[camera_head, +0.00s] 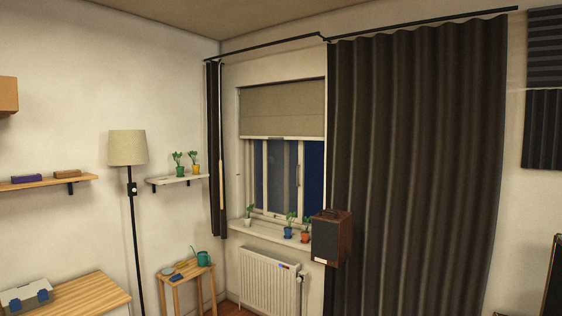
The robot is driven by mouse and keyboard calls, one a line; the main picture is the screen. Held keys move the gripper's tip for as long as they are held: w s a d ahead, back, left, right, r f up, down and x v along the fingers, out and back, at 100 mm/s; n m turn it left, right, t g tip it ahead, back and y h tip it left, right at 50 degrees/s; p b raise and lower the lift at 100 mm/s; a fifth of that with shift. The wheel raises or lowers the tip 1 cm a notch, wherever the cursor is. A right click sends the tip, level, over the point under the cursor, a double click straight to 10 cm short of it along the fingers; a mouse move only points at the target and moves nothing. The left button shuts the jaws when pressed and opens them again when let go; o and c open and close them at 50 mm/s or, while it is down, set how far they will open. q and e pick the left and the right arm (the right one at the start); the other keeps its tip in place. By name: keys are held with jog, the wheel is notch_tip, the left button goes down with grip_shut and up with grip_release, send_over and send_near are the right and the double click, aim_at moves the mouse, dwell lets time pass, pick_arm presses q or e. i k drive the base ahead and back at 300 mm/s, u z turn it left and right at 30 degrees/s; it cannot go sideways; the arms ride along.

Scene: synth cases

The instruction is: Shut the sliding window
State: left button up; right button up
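The sliding window (273,180) is in the back wall, right of the room corner, with pale frames and dark blue panes. Its upright frame members appear to overlap in the middle. A small dark handle (298,176) shows on the right upright of the paler sash. The strip right of that upright is a deeper blue; I cannot tell whether it is glass or an open gap. A beige blind (283,108) covers the upper part, and the dark curtain hides the right side. Neither of my grippers is in view.
Potted plants line the sill (262,233): a white pot (248,222), a blue pot (288,232) and a red pot (305,237). A brown speaker (326,240) is at its right end. A radiator (268,280) is below. Dark curtains (415,165) hang right; a stool (187,272) stands left.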

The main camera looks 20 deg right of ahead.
aim_at(283, 160)
jog(key=z, duration=0.1)
jog(key=i, duration=4)
